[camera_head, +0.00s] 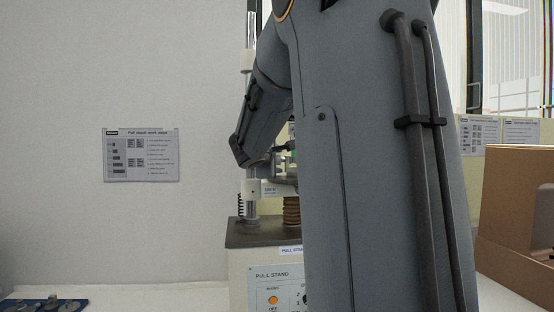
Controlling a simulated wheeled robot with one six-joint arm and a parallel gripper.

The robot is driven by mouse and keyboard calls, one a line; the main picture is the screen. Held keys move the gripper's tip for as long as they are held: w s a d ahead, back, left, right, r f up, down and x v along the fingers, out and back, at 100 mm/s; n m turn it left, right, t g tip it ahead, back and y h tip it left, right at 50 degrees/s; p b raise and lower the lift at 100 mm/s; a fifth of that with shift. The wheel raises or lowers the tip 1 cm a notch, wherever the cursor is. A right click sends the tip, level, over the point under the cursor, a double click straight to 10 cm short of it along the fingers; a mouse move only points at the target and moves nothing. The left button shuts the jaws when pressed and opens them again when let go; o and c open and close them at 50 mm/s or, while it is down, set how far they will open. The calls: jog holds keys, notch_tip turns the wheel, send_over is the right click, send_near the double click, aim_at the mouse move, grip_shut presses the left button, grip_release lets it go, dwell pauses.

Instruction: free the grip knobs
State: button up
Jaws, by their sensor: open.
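A pull stand (265,257) stands on the bench, partly behind my own arm, which fills the middle of the head view. Its bright upright column, a white collar with a small label, a dark coil spring (240,206) and a brown ribbed part (291,210) show left of my arm. Small dark and green parts show in the gap beside my arm, too small to name. I cannot make out the grip knobs; they may be hidden behind my arm. My gripper is not clearly seen, and its fingertips are hidden behind my arm links.
A blue tray (18,307) with small dark parts is at the lower left. An open brown box (518,200) stands at the right. A printed sheet (141,156) hangs on the left wall. The white bench between the tray and the stand is clear.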

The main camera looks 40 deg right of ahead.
jog(key=c, duration=1)
jog(key=shift+c, duration=0.2)
jog(key=b, duration=0.3)
jog(key=shift+w+f, duration=0.15)
jog(key=shift+f, duration=0.05)
jog(key=m+t+h+b, duration=0.1)
jog(key=b, duration=1.2)
jog(key=t+h+b, duration=0.1)
jog(key=h+b, duration=0.1)
jog(key=b, duration=1.1)
jog(key=shift+r+m+t+h, duration=0.2)
jog(key=shift+m+t+h, duration=0.1)
jog(key=shift+m, duration=0.1)
jog(key=o, duration=1)
jog(key=shift+o, duration=0.2)
jog(key=y+p, duration=0.1)
jog(key=p, duration=0.6)
jog(key=shift+d+r+n, duration=0.1)
jog(key=shift+r+n, duration=0.05)
jog(key=shift+n, duration=0.15)
